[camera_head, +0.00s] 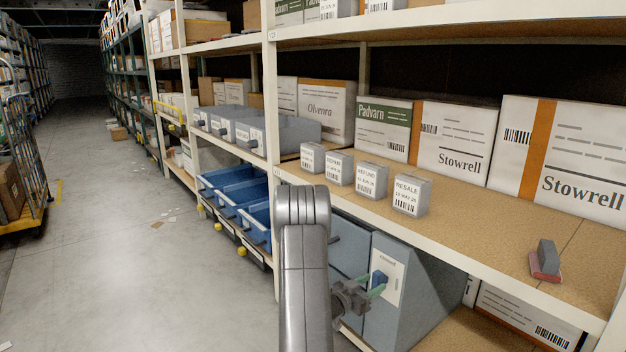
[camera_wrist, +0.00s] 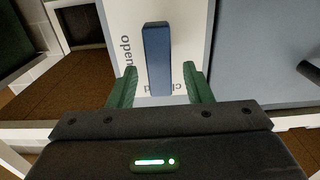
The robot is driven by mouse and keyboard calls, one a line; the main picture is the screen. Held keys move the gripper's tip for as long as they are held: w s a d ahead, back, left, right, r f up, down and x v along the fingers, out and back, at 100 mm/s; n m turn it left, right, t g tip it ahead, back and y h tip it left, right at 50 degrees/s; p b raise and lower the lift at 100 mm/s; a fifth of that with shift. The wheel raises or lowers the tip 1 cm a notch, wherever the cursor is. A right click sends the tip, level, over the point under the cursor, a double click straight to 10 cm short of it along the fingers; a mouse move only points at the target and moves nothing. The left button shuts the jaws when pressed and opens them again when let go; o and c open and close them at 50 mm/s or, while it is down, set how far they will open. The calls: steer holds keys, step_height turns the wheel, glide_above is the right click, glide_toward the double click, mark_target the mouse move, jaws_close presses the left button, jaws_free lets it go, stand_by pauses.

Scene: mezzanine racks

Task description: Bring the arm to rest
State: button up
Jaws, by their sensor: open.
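My arm (camera_head: 305,260) reaches down in front of the shelf. My gripper (camera_head: 376,290) is at a grey-blue cabinet (camera_head: 405,310) under the shelf board. In the wrist view my gripper (camera_wrist: 160,80) is open, with its green fingers spread on either side of a blue lever handle (camera_wrist: 157,55). Gaps show between the handle and both fingers. The handle sits on a white plate (camera_wrist: 190,30) lettered "open" at the left and a partly hidden word near the handle's lower end. The plate (camera_head: 392,268) also shows in the head view, with the word "closed" near its top.
The shelf board (camera_head: 470,230) above holds small grey label blocks (camera_head: 370,180), cartons (camera_head: 455,138) and a red-and-grey block (camera_head: 545,262). Blue bins (camera_head: 235,190) stand left of my arm. The aisle floor (camera_head: 120,250) at left is largely clear, with a wheeled cage (camera_head: 20,170) at its far side.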

mark_target(375, 284)
steer(key=p+v, duration=0.2)
steer(key=v, duration=0.9)
steer(key=b+x, duration=0.2)
steer(key=x, duration=1.1)
steer(key=shift+d+f+b, duration=0.1)
steer(key=shift+d+b, duration=0.1)
steer(key=shift+b, duration=0.2)
steer(key=shift+w+d+b, duration=0.25)
steer(key=shift+b, duration=0.05)
steer(key=m+b, duration=0.2)
steer(key=m, duration=0.2)
steer(key=shift+s+f+b, duration=0.1)
steer(key=shift+s+b, duration=0.05)
steer(key=shift+b, duration=0.15)
steer(key=shift+m+b, duration=0.8)
steer(key=shift+m, duration=0.5)
